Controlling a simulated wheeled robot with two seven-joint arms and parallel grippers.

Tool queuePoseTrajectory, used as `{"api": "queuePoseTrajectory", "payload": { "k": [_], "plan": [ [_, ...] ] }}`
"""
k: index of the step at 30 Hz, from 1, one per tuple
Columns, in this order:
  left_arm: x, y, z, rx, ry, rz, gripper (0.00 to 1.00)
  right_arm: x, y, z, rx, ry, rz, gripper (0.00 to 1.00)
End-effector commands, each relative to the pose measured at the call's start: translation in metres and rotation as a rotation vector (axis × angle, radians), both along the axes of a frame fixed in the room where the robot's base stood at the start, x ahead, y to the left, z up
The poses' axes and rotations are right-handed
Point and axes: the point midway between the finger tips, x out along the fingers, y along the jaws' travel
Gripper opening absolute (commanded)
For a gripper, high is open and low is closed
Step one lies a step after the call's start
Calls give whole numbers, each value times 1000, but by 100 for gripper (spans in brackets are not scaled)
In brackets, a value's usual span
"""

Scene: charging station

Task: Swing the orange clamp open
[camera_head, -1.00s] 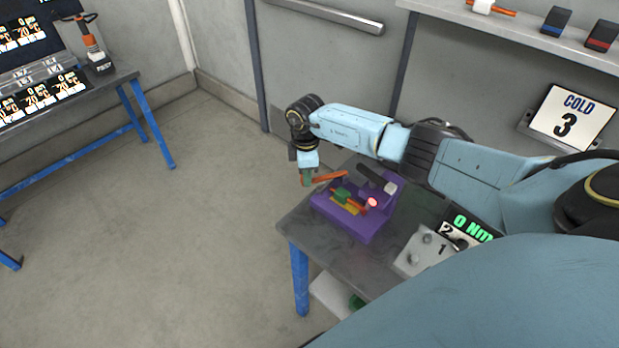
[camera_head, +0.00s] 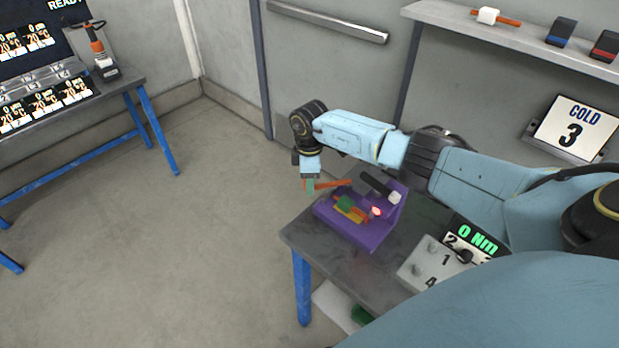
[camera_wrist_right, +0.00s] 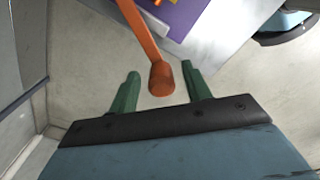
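The orange clamp (camera_head: 335,183) shows as a bar reaching left from a purple fixture (camera_head: 368,232). In the right wrist view the clamp handle (camera_wrist_right: 140,32) comes down from the top and ends in a round knob. My right gripper (camera_head: 310,185) is at the handle's free end. In the wrist view its two green fingers (camera_wrist_right: 160,69) are spread on either side of the knob, with a gap on each side. The clamp's pivot is not clear in either view. My left gripper is not in view.
The fixture also carries a green block (camera_head: 343,202), a black cylinder (camera_head: 374,182) and a red light (camera_head: 376,211). It stands on a grey table (camera_head: 330,250) beside a numbered control box (camera_head: 425,262). A shelf (camera_head: 530,40) is at upper right.

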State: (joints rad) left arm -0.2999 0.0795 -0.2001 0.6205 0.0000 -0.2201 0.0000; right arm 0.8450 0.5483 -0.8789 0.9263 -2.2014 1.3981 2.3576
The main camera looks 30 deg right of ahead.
Motion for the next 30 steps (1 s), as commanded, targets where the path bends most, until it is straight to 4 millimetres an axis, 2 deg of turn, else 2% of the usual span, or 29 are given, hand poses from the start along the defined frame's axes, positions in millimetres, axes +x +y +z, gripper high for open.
{"api": "queuePoseTrajectory", "payload": {
  "k": [5,8,11,21,25,30],
  "plan": [
    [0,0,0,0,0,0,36,0,1,1,1,0,1,48],
    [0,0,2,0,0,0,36,1,0,8,1,-2,1,48],
    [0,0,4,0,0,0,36,1,0,24,1,-3,2,48],
    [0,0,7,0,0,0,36,1,0,98,0,-4,0,48],
    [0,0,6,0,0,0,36,0,0,118,1,-2,1,48],
    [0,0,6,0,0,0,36,0,0,132,0,0,-1,48]
  ]
}}
